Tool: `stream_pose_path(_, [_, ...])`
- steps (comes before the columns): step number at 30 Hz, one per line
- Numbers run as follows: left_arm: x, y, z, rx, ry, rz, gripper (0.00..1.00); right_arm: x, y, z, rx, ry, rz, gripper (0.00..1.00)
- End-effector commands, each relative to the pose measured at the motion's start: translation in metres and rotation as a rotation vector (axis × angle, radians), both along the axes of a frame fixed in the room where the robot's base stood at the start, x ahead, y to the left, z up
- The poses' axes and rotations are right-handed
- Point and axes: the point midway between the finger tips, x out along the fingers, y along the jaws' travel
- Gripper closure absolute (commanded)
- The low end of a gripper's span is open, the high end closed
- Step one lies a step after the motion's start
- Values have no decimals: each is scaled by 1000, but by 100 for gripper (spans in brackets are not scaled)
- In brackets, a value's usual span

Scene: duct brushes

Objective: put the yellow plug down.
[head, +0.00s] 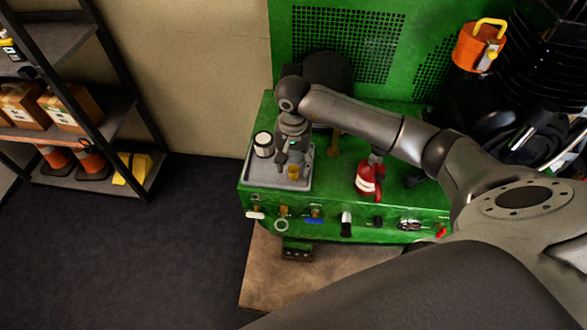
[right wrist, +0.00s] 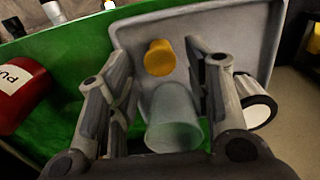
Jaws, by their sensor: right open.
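The yellow plug (head: 293,171) sits in a grey tray (head: 270,183) on the green bench. In the right wrist view the yellow plug (right wrist: 160,58) shows just beyond and between my fingertips, with no finger seen closed on it. My right gripper (head: 289,158) is over the tray, pointing down, with its jaws open. A pale translucent cup (right wrist: 175,125) also stands in the tray (right wrist: 140,35), nearer the wrist camera, between the spread fingers. Whether the fingers touch the cup I cannot tell. My left gripper is not in view.
A red bottle (head: 368,178) stands on the bench (head: 335,190) right of the tray. Several fittings line the bench front. An orange bucket (head: 478,46) is at upper right. A shelf (head: 110,120) stands left.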

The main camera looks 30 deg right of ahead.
Motion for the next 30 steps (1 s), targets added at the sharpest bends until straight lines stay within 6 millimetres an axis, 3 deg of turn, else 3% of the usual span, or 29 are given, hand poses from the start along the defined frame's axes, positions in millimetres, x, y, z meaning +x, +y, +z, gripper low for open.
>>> stream_pose_path(6, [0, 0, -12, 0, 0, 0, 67, 2, -1, 48, -1, -5, 0, 53])
stream_pose_path(12, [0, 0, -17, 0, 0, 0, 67, 1, 0, 76, 0, -2, 0, 53])
stream_pose_path(30, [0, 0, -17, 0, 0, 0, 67, 0, 0, 84, 0, 0, 0, 53])
